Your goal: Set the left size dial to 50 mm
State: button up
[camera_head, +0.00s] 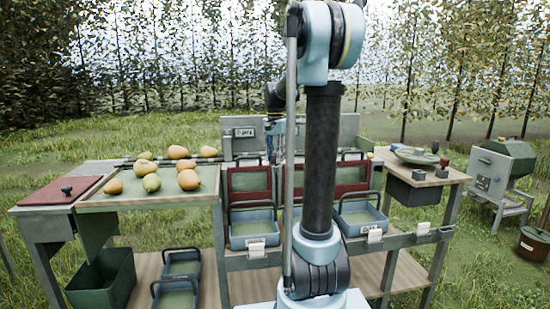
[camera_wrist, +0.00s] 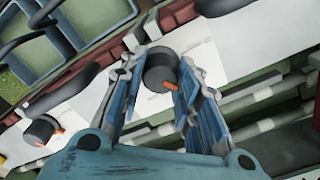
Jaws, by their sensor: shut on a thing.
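In the wrist view, a dark round dial (camera_wrist: 160,66) with an orange pointer sits on a white plate. The two blue fingers of my gripper (camera_wrist: 160,85) stand on either side of it, shut on it. The pointer is toward the lower right of the picture. A second dark dial (camera_wrist: 40,129) with an orange pointer is at the lower left, apart from my gripper. I cannot tell from the picture which dial is the left one, and the scale marks are too faint to read. In the head view my arm hides both dials; my gripper (camera_head: 275,132) is partly visible at the back panel.
Blue trays with dark handles (camera_wrist: 60,40) lie close by in the wrist view. In the head view, several pears lie on the sorting table (camera_head: 150,200) at left. Blue bins (camera_head: 254,233) stand in front of the panel (camera_head: 240,125). A side table (camera_head: 448,178) with a bowl is at right.

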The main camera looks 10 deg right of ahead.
aim_at(275, 156)
jog(key=n, duration=0.5)
jog(key=shift+n, duration=0.3)
jog(key=n, duration=0.5)
jog(key=shift+w+n, duration=0.1)
jog(key=shift+n, duration=0.2)
dwell(0.3)
jog(key=o, duration=1.1)
notch_tip(275, 156, up, 12)
